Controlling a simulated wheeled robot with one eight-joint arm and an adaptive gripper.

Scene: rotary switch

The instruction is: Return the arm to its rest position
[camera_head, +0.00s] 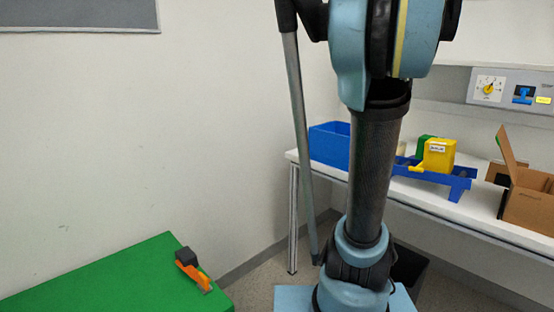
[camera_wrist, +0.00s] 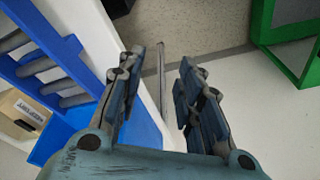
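My gripper (camera_wrist: 160,98) shows in the wrist view with its two dark fingers apart and nothing between them. In the head view my arm stands in the centre, rising from its light blue base, and its upper part runs out of the top of the picture. The gripper cannot be made out there. The rotary switch (camera_head: 489,89) has a yellow knob on a white plate, on the wall panel at the far right. My arm is clear of it.
A white table (camera_head: 450,208) along the wall holds a blue bin (camera_head: 329,146), a blue rack (camera_head: 436,181) with a yellow box (camera_head: 439,155), and an open cardboard box (camera_head: 529,206). A green table (camera_head: 105,277) with an orange tool (camera_head: 194,272) stands at left. The wrist view shows floor (camera_wrist: 190,25) beyond the fingers.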

